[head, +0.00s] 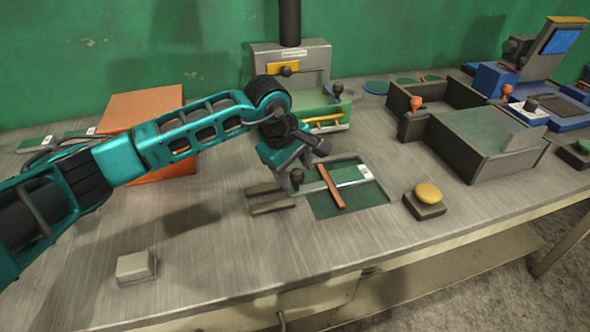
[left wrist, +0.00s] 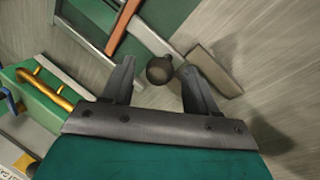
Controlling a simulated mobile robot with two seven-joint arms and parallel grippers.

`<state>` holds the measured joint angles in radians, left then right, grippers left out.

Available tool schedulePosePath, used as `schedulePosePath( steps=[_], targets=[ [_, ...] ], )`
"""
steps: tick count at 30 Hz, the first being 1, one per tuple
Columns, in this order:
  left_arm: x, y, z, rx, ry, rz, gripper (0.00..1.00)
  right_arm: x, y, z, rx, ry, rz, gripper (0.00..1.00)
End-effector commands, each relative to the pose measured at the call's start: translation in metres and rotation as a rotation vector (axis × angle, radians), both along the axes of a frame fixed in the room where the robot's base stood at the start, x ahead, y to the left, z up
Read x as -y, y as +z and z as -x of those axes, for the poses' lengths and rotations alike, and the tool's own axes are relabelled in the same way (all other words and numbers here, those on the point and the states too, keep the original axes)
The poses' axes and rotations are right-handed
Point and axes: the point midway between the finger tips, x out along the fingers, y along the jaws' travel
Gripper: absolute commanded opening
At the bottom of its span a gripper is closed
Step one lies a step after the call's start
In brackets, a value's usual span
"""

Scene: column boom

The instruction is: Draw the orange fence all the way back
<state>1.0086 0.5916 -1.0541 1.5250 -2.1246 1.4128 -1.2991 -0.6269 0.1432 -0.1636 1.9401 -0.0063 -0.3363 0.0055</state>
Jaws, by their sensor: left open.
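The orange fence (head: 331,186) is a thin bar lying across the dark green recessed bed in the bench top. Part of it shows at the top of the left wrist view (left wrist: 124,27). A dark round knob (head: 297,175) stands at the left end of a metal rod that runs to the fence. My left gripper (head: 291,184) is open just over the knob. In the left wrist view the knob (left wrist: 159,70) sits between the two open fingertips, with no clear contact. My right gripper is not in view.
A grey rail block (head: 270,203) lies left of the bed. A green-and-grey press (head: 322,105) stands behind my gripper. A yellow button (head: 429,193) is to the right, a pale button box (head: 136,267) at front left. The bench front is mostly clear.

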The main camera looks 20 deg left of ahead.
Motion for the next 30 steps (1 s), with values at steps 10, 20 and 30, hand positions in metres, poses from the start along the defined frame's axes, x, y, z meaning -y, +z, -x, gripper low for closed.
schedulePosePath(
  steps=[10, 20, 30],
  targets=[
    [0.0008, -0.0050, -0.0010, -0.001, 0.000, 0.000, 0.58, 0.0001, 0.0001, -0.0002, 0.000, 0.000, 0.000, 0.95],
    [0.0007, -0.0045, -0.0010, 0.000, 0.001, 0.000, 0.28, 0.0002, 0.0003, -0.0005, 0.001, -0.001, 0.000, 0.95],
    [0.0006, -0.0043, -0.0010, 0.000, 0.001, 0.000, 0.00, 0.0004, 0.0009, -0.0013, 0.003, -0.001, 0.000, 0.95]
  ],
)
